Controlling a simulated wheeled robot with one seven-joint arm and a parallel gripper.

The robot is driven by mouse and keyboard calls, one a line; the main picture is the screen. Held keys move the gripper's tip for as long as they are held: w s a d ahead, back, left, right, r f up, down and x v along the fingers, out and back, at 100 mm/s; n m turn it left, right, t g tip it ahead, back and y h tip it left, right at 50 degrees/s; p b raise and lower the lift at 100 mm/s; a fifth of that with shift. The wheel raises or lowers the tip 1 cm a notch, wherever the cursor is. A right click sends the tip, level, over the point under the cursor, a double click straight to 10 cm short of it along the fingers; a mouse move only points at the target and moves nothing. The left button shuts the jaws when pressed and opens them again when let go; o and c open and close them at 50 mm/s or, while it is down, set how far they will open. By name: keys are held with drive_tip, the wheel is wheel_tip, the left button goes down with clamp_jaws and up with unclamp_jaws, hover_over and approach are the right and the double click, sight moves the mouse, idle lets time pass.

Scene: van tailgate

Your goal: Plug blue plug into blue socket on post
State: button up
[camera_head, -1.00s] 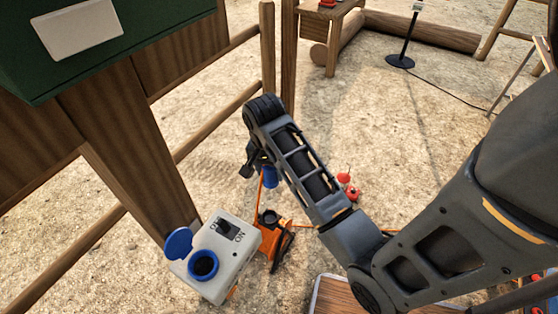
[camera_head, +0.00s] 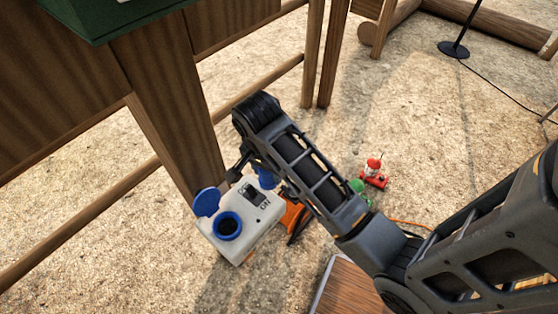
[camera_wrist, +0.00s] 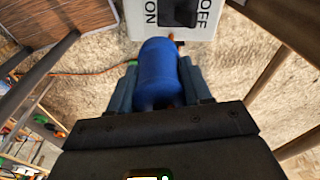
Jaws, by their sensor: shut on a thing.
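My gripper (camera_wrist: 160,78) is shut on the blue plug (camera_wrist: 158,62), a rounded blue cylinder pointing away from the wrist. The plug also shows in the head view (camera_head: 266,178), partly hidden by my arm and close to the upper right edge of the pale socket box (camera_head: 262,222). The blue socket (camera_head: 228,226) is a round dark opening with a blue rim on the box, its blue lid (camera_head: 206,202) swung open. In the wrist view the box's ON/OFF switch face (camera_wrist: 145,22) lies just beyond the plug; the socket opening is not visible there.
A wooden post (camera_head: 165,95) stands behind the box. An orange object (camera_head: 292,214) lies beside the box, partly hidden. A red item (camera_head: 374,175) and a green item (camera_head: 360,190) lie right of my arm. Sandy ground left of the box is clear.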

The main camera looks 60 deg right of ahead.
drive_tip(key=w+a, duration=0.5)
drive_tip(key=a, duration=0.8)
drive_tip(key=shift+a, duration=0.1)
drive_tip(key=shift+f+b, duration=0.6)
drive_tip(key=shift+f, duration=0.8)
drive_tip(key=shift+p, duration=0.45)
drive_tip(key=shift+f, duration=0.6)
drive_tip(key=shift+f, duration=0.35)
drive_tip(key=shift+f+b, duration=0.4)
drive_tip(key=shift+f, duration=0.25)
